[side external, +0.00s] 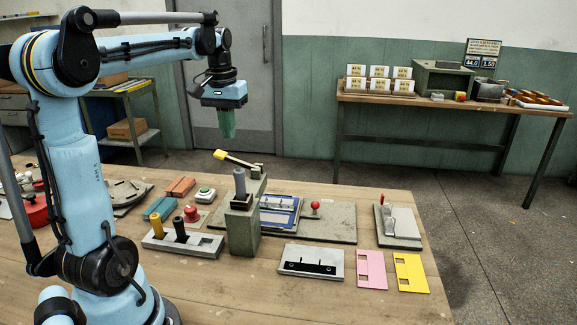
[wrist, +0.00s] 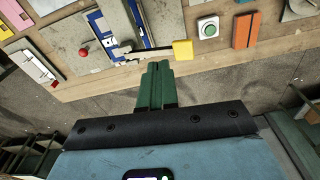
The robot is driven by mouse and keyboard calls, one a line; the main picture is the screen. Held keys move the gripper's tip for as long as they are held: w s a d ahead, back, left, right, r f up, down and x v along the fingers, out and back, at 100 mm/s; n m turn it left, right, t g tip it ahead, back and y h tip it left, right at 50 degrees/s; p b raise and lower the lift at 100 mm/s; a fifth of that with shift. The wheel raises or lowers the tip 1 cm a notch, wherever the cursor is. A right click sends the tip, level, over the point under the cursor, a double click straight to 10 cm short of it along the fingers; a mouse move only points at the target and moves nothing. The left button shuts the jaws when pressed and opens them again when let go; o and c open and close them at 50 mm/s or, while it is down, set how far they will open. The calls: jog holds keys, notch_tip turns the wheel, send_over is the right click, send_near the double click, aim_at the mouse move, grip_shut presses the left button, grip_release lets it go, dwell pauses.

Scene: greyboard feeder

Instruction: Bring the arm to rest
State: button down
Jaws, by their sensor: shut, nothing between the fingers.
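My gripper (side external: 227,124) has green fingers pressed together with nothing between them. In the side external view it hangs pointing down, well above the far edge of the workbench (side external: 200,293). In the wrist view my gripper (wrist: 158,68) shows as two green fingers side by side, shut and empty. The fingers appear apart from everything on the bench. The yellow-handled lever (side external: 236,160) stands below and to the right of the gripper in the side external view.
The bench holds a grey press block (side external: 243,222), a red mushroom button (side external: 191,214), a green button (side external: 205,195), a pink plate (side external: 371,269) and a yellow plate (side external: 410,272). A back table (side external: 450,104) stands by the wall. The air around the gripper is clear.

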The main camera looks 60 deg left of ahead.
jog(key=s+d+f+m+t, duration=0.1)
jog(key=d+f+m+t, duration=0.2)
jog(key=d, duration=0.9)
jog(key=s+d+f+m+t, duration=0.1)
jog(key=d+f+m+t, duration=0.2)
jog(key=d, duration=0.9)
notch_tip(320, 180, down, 3)
jog(key=shift+s+d+r+m+t, duration=0.2)
jog(key=shift+d+m+t, duration=0.1)
jog(key=shift+m, duration=0.7)
